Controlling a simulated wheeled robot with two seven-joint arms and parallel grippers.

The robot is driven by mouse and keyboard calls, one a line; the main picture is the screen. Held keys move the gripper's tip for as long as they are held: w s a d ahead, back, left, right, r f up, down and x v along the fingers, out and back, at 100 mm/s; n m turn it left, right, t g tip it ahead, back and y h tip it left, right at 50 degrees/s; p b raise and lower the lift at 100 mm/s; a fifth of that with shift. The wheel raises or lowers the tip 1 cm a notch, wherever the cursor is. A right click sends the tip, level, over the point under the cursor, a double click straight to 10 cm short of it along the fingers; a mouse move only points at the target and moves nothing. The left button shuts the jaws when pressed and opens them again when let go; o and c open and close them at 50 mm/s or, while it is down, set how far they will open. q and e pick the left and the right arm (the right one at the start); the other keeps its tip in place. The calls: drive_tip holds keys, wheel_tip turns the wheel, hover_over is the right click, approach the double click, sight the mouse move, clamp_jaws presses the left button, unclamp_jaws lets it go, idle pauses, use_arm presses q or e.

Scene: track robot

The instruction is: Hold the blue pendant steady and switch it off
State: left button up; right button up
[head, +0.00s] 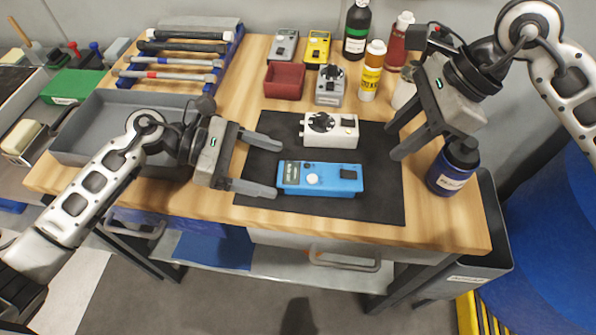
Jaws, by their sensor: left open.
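The blue pendant (345,179) lies flat on a black mat (262,205) on the wooden bench. A white round knob and small buttons show on its top face. My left gripper (279,169) is open at the pendant's left end. Its lower fingertip is close to the pendant's left edge; I cannot tell if it touches. Its upper fingertip is above and left of the pendant. My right gripper (391,144) looks open and empty, above the mat's right edge, up and right of the pendant.
A white box with a dark dial (345,131) sits just behind the pendant. A dark blue bottle (452,168) stands right of the mat, close to my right gripper. Several bottles and a red bin (284,80) stand behind. A grey tray (105,120) is at left.

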sight(289, 173)
use_arm(q)
drive_tip(key=x, duration=0.6)
drive_tip(key=shift+d+f, duration=0.1)
drive_tip(key=shift+d, duration=0.25)
